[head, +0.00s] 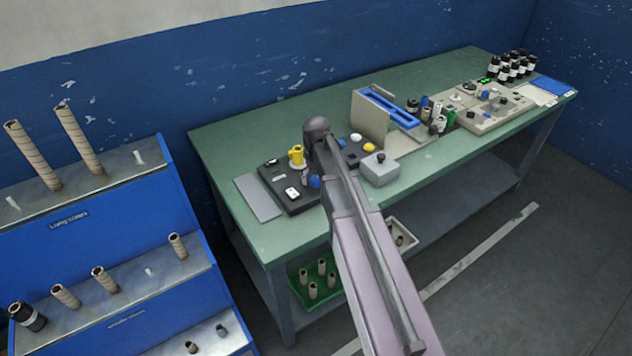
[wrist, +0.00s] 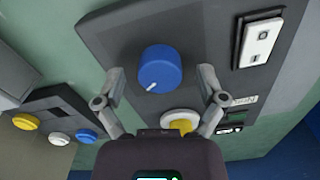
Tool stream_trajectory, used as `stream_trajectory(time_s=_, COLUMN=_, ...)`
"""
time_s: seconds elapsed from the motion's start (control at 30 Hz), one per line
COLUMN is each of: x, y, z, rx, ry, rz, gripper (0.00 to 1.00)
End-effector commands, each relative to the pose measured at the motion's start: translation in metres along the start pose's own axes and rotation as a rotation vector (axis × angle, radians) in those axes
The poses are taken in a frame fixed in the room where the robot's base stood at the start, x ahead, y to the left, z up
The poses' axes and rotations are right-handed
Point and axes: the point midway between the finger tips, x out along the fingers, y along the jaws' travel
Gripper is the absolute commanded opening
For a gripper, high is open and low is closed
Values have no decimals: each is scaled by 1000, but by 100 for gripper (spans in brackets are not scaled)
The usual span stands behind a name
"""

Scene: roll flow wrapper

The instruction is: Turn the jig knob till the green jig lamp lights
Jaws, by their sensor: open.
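A blue round knob (wrist: 160,69) with a white pointer line stands on a dark grey panel (wrist: 115,30) in the wrist view. Its pointer aims to the lower left. My gripper (wrist: 161,74) is open, with one finger on each side of the knob and a visible gap to it on both sides. The knob also shows in the head view (head: 315,181), beside my arm, on the black panel (head: 308,207). I cannot make out a lit green jig lamp on this panel; part of it is hidden behind my gripper.
A white rocker switch (wrist: 259,41) sits right of the knob. A yellow part on a white ring (wrist: 181,119) is close below it, partly behind my gripper. Yellow, white and blue buttons are at left. A grey box (head: 379,170) stands right of my arm.

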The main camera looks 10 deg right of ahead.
Motion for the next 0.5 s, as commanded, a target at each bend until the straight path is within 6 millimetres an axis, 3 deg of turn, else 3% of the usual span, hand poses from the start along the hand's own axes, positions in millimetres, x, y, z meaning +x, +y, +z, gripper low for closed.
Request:
stream_trajectory(time_s=0.33, x=1, y=0, z=0, rx=0, ry=0, rz=0, gripper=90)
stream_trajectory(time_s=0.37, x=1, y=0, z=0, rx=0, ry=0, rz=0, gripper=84)
stream_trajectory(time_s=0.5, x=1, y=0, z=0, rx=0, ry=0, rz=0, gripper=42)
